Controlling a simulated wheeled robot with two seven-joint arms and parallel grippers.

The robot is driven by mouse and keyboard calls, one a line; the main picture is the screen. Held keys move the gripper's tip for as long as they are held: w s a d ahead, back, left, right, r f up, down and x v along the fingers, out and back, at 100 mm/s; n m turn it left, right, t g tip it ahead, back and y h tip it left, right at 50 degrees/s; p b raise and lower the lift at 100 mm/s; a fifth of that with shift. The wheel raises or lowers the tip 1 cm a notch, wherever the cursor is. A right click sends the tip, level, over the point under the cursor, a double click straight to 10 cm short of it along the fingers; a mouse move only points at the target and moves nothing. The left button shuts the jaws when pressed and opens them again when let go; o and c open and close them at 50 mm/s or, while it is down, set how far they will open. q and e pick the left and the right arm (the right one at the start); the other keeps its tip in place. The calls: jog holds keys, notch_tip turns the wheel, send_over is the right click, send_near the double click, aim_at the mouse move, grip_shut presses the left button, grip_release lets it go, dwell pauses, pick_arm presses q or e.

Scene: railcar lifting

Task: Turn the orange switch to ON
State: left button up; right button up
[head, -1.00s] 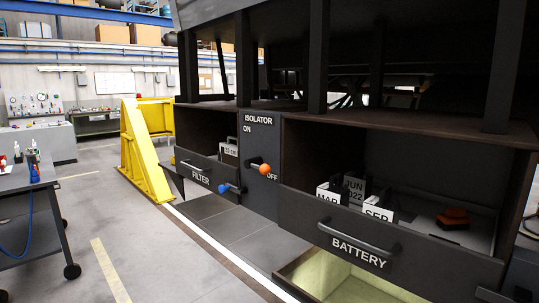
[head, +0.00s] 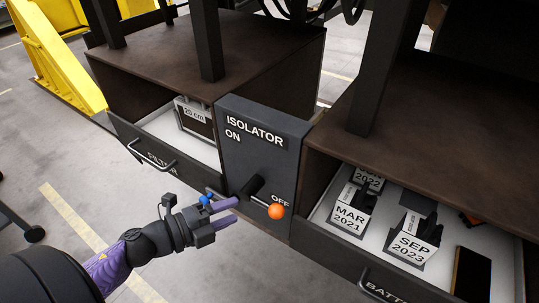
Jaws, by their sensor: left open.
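The isolator panel (head: 262,140) is dark grey, with ON at its upper left and OFF at its lower right. The orange switch (head: 276,211) is an orange ball on a short lever from a black hub; it points to the lower right, beside OFF. A blue knob (head: 205,199) shows lower left of the panel, partly hidden by my left gripper. My left gripper (head: 236,210) comes in from the lower left, its two purple fingers apart and empty. In the picture its fingertips lie left of the orange ball, with a gap between. My right gripper is out of view.
The open filter drawer (head: 150,165) is left of the panel, holding a 20 cm box (head: 194,117). The open battery drawer (head: 332,243) at right holds blocks labelled MAR 2021 (head: 350,218) and SEP 2023 (head: 412,246).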

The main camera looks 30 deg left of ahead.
aim_at(261, 204)
pick_arm(q)
jog(key=x, duration=0.3)
jog(key=d+x, duration=0.1)
jog(key=x, duration=0.1)
jog(key=shift+s+d+r+p, duration=0.1)
jog(key=shift+s+r+p, duration=0.05)
jog(key=shift+p, duration=0.2)
jog(key=x, duration=0.4)
jog(key=shift+f, duration=0.25)
jog(key=shift+c, duration=0.9)
grip_shut()
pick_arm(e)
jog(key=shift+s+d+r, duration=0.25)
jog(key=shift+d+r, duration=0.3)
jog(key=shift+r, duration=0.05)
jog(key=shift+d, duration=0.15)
